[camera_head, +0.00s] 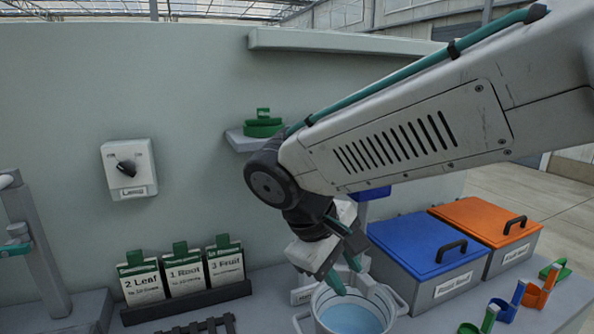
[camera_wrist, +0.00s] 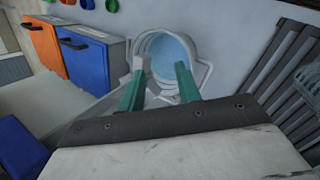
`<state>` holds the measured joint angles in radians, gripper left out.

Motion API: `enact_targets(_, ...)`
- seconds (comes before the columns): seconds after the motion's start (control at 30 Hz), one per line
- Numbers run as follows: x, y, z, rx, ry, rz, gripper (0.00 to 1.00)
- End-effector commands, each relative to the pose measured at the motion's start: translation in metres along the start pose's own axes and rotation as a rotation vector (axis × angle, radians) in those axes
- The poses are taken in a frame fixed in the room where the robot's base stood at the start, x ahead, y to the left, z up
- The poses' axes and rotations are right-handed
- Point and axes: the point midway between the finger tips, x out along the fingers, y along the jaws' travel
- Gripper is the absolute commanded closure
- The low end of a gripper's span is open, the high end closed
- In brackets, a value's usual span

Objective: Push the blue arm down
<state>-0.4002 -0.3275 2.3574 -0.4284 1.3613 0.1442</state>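A blue part (camera_head: 373,192), which may be the blue arm, shows just below my forearm, on a grey upright above the blue-lidded box. My arm hides most of it. A blue block (camera_wrist: 20,148) at the lower left of the wrist view may be the same part. My gripper (camera_head: 348,276) points down over a pale pot (camera_head: 318,300) of blue liquid, left of the blue part and apart from it. In the wrist view, the two teal fingers of my gripper (camera_wrist: 160,85) stand apart with nothing between them. The pot (camera_wrist: 200,62) lies beyond them.
A blue-lidded box (camera_head: 415,240) and an orange-lidded box (camera_head: 490,228) stand on the right. Coloured scoops (camera_head: 510,300) lie in front of them. A card rack (camera_head: 190,302) and a grey post (camera_head: 40,250) are on the left. A shelf with a green item (camera_head: 263,125) is behind.

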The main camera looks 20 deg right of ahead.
Motion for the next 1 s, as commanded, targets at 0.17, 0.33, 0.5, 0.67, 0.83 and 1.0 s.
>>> enact_targets(0.17, -0.04, 0.015, -0.071, -0.065, -0.013, 0.384, 0.66)
enact_targets(0.33, -0.098, 0.03, -0.128, 0.023, 0.082, 0.736, 0.66)
enact_targets(0.5, -0.138, 0.044, -0.147, 0.153, 0.178, 0.916, 0.66)
enact_targets(0.67, -0.144, 0.057, -0.148, 0.215, 0.208, 0.959, 0.66)
enact_targets(0.83, -0.129, 0.079, -0.149, 0.217, 0.206, 0.957, 0.66)
enact_targets(1.0, -0.114, 0.1, -0.151, 0.215, 0.205, 0.957, 0.66)
